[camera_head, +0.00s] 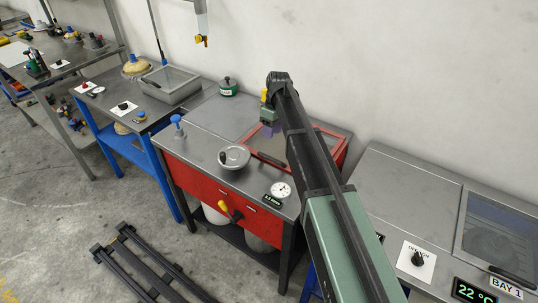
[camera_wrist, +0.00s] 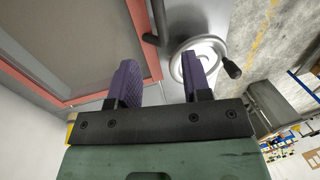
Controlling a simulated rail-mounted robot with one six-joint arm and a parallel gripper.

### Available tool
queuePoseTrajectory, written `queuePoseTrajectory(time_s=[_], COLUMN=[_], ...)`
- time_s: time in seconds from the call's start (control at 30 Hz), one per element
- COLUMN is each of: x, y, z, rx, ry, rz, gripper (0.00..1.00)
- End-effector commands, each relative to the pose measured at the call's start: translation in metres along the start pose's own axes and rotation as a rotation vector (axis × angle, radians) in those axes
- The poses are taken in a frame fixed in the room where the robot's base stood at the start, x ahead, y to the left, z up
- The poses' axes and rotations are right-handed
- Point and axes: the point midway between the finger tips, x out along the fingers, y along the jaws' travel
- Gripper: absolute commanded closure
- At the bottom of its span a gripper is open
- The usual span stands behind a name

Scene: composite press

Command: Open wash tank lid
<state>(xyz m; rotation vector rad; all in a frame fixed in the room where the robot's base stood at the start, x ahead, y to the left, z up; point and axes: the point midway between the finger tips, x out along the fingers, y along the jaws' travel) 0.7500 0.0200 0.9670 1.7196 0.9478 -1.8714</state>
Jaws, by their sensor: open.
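A red-framed lid (camera_head: 268,149) with a greyish panel lies flat on the red-fronted metal station. It also fills the upper left of the wrist view (camera_wrist: 75,42), where a dark bar handle (camera_wrist: 157,22) shows at its edge. No label tells me whether this is the wash tank lid. My gripper (camera_head: 270,127) is above this lid. Its purple fingers are apart in the wrist view (camera_wrist: 161,85), with nothing between them. The handle lies beyond the fingertips, not touched as far as I can see. My arm hides part of the lid in the head view.
A handwheel (camera_head: 234,157) and a gauge (camera_head: 280,189) stand in front of the lid. A glass-topped station (camera_head: 500,238) marked BAY 1 is at right. A wall stands behind.

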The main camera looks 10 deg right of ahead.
Motion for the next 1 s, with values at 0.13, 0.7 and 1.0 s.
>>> queuePoseTrajectory(time_s=[0.13, 0.7, 1.0], x=[0.034, 0.102, 0.102], y=[0.002, 0.0, 0.0], z=[0.001, 0.0, 0.0], rx=[0.0, 0.003, 0.003], ry=[0.0, 0.0, 0.0], rz=[0.0, 0.001, 0.001], gripper=[0.56, 0.56, 0.89])
